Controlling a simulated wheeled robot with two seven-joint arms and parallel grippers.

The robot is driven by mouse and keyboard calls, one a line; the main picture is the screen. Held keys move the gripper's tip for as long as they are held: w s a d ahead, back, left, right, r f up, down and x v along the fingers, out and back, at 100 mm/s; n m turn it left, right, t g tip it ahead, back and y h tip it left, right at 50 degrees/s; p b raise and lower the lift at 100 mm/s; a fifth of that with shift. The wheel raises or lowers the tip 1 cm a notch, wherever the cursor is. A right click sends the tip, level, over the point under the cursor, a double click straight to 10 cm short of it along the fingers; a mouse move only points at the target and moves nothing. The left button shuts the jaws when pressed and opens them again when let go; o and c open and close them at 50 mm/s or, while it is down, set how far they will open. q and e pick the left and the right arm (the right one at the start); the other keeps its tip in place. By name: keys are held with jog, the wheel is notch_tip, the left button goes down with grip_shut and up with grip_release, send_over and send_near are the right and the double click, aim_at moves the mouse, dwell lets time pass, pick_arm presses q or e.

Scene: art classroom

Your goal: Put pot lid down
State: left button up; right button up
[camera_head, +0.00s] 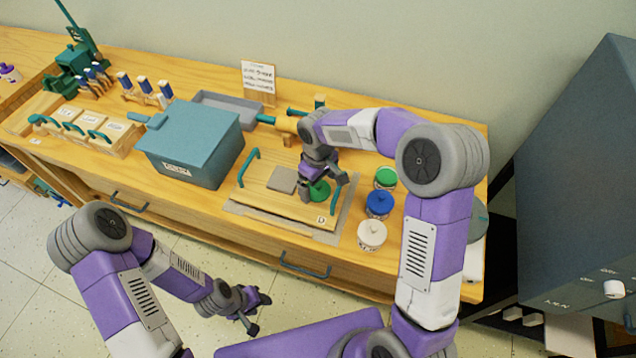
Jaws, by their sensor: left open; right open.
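A green lid (319,189) lies on the wooden board (262,202), towards the board's right side. My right gripper (321,200) is open just over it, with its fingers on either side; whether they touch the lid cannot be told. A green pot (385,179) stands to the right of the board, its top showing green. My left gripper (258,312) is open and empty, low over the floor in front of the bench.
The board has two teal handles and a grey square pad (283,180). A teal box (190,145) stands left of it, a grey tray (228,110) and a small sign (258,78) behind. A large dark cabinet (580,190) stands at right.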

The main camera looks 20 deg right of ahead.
aim_at(318, 184)
pick_arm(q)
notch_tip(318, 184, up, 3)
jog(key=p, duration=0.3)
jog(key=shift+r, duration=0.1)
pick_arm(e)
notch_tip(318, 184, up, 11)
jog(key=shift+r, duration=0.15)
pick_arm(q)
jog(key=shift+r, duration=0.1)
pick_arm(e)
jog(key=shift+r, duration=0.1)
